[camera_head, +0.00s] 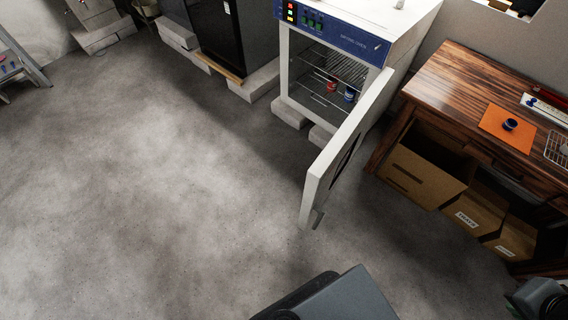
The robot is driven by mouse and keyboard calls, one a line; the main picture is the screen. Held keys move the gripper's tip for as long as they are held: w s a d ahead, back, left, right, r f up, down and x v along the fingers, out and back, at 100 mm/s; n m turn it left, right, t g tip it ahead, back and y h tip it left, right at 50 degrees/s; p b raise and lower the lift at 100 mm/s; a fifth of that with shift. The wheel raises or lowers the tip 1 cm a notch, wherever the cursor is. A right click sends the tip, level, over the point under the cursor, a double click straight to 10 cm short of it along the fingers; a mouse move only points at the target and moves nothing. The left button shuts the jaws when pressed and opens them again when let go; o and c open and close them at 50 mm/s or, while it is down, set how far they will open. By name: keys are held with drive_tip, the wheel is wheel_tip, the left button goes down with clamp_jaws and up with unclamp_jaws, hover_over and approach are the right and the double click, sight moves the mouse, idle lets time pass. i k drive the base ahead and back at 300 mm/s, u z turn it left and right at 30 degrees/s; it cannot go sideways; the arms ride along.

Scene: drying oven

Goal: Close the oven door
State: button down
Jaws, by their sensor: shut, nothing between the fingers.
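The drying oven (402,22) is a white box with a blue control panel (335,33), standing at the top middle of the head view on pale blocks. Its white door (345,145) stands wide open. It is hinged on the oven's right side and swung out toward me, with its free edge lowest in the picture. A small handle (317,218) shows at the bottom of that edge. Inside the open chamber are wire shelves with a red container (331,86) and a blue container (350,94). My gripper does not show clearly in this view.
A wooden desk (465,75) stands right of the door, with an orange mat (507,129) on top and cardboard boxes (425,172) below. A dark cabinet (217,35) stands left of the oven. The concrete floor left of the door is clear.

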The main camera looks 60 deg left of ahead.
sight(322, 175)
drive_tip(key=u, duration=1.7)
drive_tip(key=k, duration=0.45)
drive_tip(key=u, duration=0.5)
drive_tip(key=i, duration=0.45)
